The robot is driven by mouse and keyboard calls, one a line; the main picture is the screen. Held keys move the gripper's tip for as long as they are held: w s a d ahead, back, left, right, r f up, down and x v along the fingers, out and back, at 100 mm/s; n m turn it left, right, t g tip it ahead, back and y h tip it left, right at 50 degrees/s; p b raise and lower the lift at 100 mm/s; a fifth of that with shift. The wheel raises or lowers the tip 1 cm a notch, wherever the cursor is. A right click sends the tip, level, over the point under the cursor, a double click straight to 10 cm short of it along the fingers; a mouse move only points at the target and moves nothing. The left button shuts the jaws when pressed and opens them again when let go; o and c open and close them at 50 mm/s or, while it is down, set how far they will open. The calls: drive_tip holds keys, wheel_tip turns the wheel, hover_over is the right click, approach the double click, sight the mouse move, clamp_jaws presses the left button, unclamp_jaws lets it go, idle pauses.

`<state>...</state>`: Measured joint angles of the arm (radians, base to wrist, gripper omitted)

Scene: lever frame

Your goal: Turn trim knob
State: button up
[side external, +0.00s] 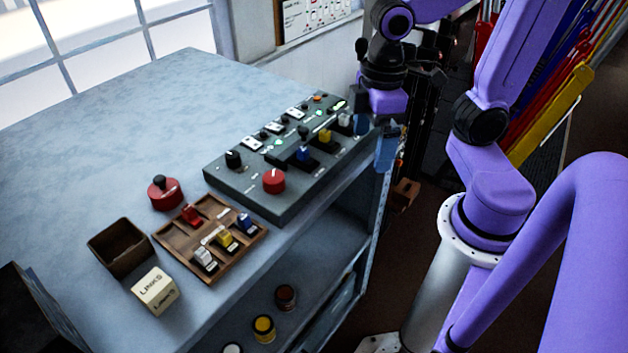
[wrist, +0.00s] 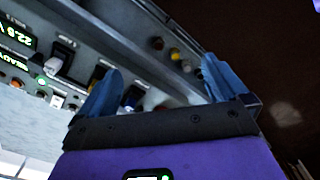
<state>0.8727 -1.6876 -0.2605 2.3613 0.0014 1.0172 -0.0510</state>
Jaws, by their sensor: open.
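A dark grey control panel (side external: 290,150) sits on the bench top. It carries a red knob (side external: 274,181) and a black knob (side external: 234,159) at its near left end; no label is readable, so I cannot tell which is the trim knob. Blue, yellow and white levers stand along its right part, the blue one (side external: 303,154) nearest. My gripper (side external: 376,140) is open and empty at the panel's far right end, over the bench's front edge and apart from both knobs. The wrist view shows its two blue fingers (wrist: 160,78) spread, with part of the panel (wrist: 95,55) behind.
A wooden tray (side external: 167,239) of small levers, an empty brown box (side external: 122,262), a cream block marked LINKS (side external: 155,291) and a red round piece with a black knob (side external: 164,193) are left of the panel. Jars, one yellow-topped (side external: 264,328), stand on the shelf below. The back-left bench top is clear.

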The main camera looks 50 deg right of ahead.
drive_tip(key=s+a+f+n, duration=0.1)
drive_tip(key=s+f+n, duration=0.1)
drive_tip(key=s, duration=0.4)
drive_tip(key=shift+f+n, duration=0.25)
drive_tip(key=shift+n, duration=0.05)
drive_tip(key=shift+a, duration=0.1)
drive_tip(key=c, duration=0.5)
drive_tip(key=shift+n, duration=0.3)
drive_tip(key=w+a+r, duration=0.1)
drive_tip(key=w, duration=0.1)
drive_tip(key=w+a+r, duration=0.2)
drive_tip(key=w, duration=0.1)
drive_tip(key=w+a+r, duration=0.1)
drive_tip(key=w+a, duration=0.1)
drive_tip(key=shift+w+a+r, duration=0.2)
drive_tip(key=shift+w+a, duration=0.05)
drive_tip(key=shift+w, duration=0.1)
drive_tip(key=shift+c, duration=1.4)
wheel_tip(320, 180, up, 8)
drive_tip(key=n, duration=0.3)
hover_over(232, 154)
drive_tip(key=shift+g, duration=0.3)
wheel_tip(232, 154, down, 17)
drive_tip(key=shift+r, duration=0.15)
drive_tip(key=c, duration=1.1)
